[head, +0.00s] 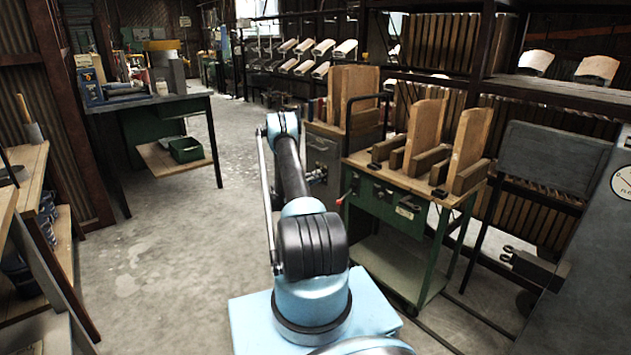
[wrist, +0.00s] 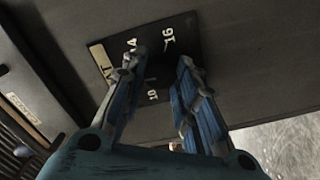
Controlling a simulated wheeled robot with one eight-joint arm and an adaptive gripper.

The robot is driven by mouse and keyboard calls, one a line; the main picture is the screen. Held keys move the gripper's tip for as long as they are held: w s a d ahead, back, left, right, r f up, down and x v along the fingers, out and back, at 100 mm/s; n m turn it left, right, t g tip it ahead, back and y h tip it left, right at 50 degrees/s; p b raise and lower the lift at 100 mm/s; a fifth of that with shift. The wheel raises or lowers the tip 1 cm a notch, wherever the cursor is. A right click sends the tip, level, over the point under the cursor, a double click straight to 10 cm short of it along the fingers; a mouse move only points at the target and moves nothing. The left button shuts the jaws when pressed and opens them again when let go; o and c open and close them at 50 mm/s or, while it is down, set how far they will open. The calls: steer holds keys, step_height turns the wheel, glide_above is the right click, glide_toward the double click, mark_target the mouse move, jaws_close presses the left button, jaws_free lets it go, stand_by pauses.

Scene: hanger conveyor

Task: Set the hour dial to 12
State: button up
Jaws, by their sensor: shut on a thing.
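The hour dial's black plate (wrist: 150,27) is on a dark grey panel in the wrist view. White numbers 14, 16 and 10 show on it, and a tan label lies along its left edge. My gripper (wrist: 160,62) is at the plate, one blue-padded finger on each side of the dial's middle. It is shut on the dial's knob, which is dark and mostly hidden between the fingers. I cannot tell which number the knob points to. In the head view my gripper (head: 318,174) is at the front of a grey cabinet (head: 322,152), and the dial is too small to make out.
A green cart (head: 385,205) with wooden boards stands right of my arm. A workbench (head: 150,100) with a green bin (head: 186,149) is at the left. Wooden shelving (head: 35,200) is at the near left. The concrete floor (head: 170,250) between them is clear.

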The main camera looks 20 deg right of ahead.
steer(key=shift+f, duration=0.15)
steer(key=o, duration=1.1)
steer(key=v, duration=1.2)
